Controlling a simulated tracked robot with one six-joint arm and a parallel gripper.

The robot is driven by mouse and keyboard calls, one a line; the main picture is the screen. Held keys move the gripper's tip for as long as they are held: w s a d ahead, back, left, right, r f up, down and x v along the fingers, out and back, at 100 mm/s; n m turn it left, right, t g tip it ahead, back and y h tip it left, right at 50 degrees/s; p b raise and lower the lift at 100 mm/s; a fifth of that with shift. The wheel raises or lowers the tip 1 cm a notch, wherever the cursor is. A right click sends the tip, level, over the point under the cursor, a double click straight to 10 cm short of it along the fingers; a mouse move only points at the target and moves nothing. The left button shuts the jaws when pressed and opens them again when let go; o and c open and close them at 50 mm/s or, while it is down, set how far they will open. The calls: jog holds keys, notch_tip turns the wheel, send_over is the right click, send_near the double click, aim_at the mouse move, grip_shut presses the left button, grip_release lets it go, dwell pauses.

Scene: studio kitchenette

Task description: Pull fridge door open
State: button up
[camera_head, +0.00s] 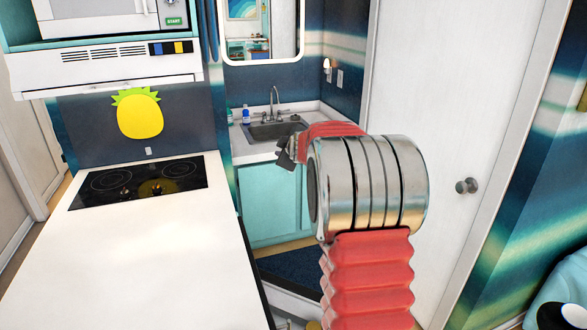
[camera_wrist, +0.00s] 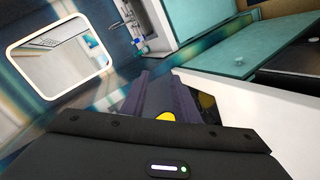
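My gripper (camera_head: 287,152) shows at the end of my arm in the head view, in front of the sink cabinet; its fingers are small and dark there. In the wrist view my gripper (camera_wrist: 168,92) has its two fingers apart, with no object clearly held between them. A low white edge (camera_head: 290,298) with small items beside it shows at the bottom of the head view, beside the counter. It may be part of the fridge, but I cannot tell. My arm hides some of this area. No fridge handle is clearly visible.
A white counter (camera_head: 165,265) with a black cooktop (camera_head: 140,183) fills the left. A sink (camera_head: 272,130) over a teal cabinet (camera_head: 275,205) stands behind. A white door (camera_head: 440,110) with a round knob (camera_head: 467,186) is at right. A dark blue mat (camera_head: 290,272) lies on the floor.

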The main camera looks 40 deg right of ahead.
jog(key=s+a+r+m+g+h, duration=0.1)
jog(key=s+a+r+m, duration=0.25)
jog(key=s+a, duration=0.3)
jog(key=s+a+r+m+g+h, duration=0.1)
jog(key=s+a+r+m, duration=0.1)
jog(key=s+a+r, duration=0.35)
jog(key=s+a+f+g+y, duration=0.1)
jog(key=s+a+f, duration=0.4)
jog(key=s, duration=0.5)
jog(key=s+a+f+m+g+y, duration=0.1)
jog(key=s+a+f, duration=0.4)
jog(key=s+a, duration=0.5)
jog(key=s+a+f+m+g+y, duration=0.1)
jog(key=s+a+f+g+y, duration=0.2)
jog(key=s+a, duration=0.5)
jog(key=s+f+y, duration=0.1)
jog(key=s, duration=0.2)
jog(key=shift+s+a+f, duration=0.15)
jog(key=shift+f, duration=0.25)
jog(key=shift+s+m, duration=0.1)
jog(key=shift+m, duration=0.15)
